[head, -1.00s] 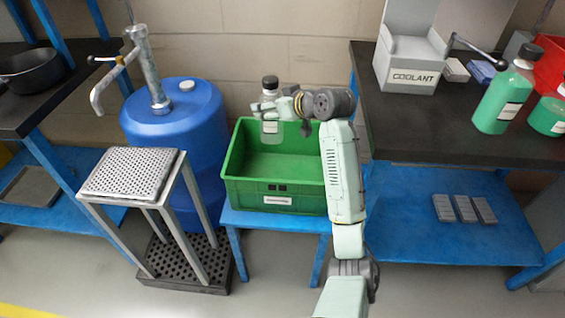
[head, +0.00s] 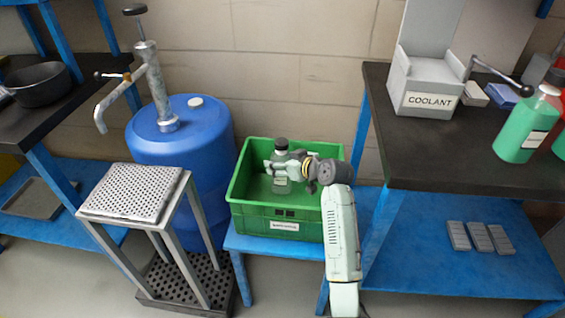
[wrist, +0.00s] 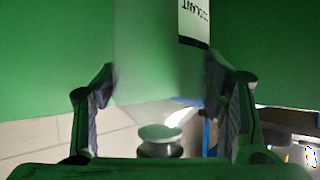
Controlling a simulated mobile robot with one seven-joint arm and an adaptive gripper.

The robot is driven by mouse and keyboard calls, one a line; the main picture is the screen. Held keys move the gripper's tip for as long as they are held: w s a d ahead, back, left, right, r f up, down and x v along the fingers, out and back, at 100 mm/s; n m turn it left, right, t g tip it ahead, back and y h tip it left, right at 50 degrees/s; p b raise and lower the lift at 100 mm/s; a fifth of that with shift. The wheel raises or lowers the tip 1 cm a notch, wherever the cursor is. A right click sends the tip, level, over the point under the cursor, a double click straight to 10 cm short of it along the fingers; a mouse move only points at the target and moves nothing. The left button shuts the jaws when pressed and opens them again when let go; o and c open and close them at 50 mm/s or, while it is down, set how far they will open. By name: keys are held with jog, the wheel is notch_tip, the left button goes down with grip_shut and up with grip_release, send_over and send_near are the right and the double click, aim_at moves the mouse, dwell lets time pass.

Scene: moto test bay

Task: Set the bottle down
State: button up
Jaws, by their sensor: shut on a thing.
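The bottle (head: 281,186), clear with a dark cap, is upright inside the green crate (head: 263,222). Its lower body is within the crate walls and its cap shows near the back rim. I cannot tell whether its base touches the crate floor. My gripper (head: 281,171) is shut on the bottle's upper part, reaching in from the right. In the wrist view the bottle (wrist: 158,60) appears upside down and see-through between the two fingers (wrist: 157,95), with part of a white and black label showing.
The crate stands on a blue stand (head: 243,246). A blue drum (head: 200,140) with a hand pump is close on the left, behind a perforated metal stand (head: 135,190). A dark bench (head: 435,150) with a coolant holder (head: 428,85) and a green bottle (head: 520,127) is right.

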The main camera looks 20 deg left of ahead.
jog(key=shift+f, duration=0.25)
jog(key=shift+f, duration=0.15)
jog(key=shift+f, duration=0.15)
jog(key=o, duration=1.1)
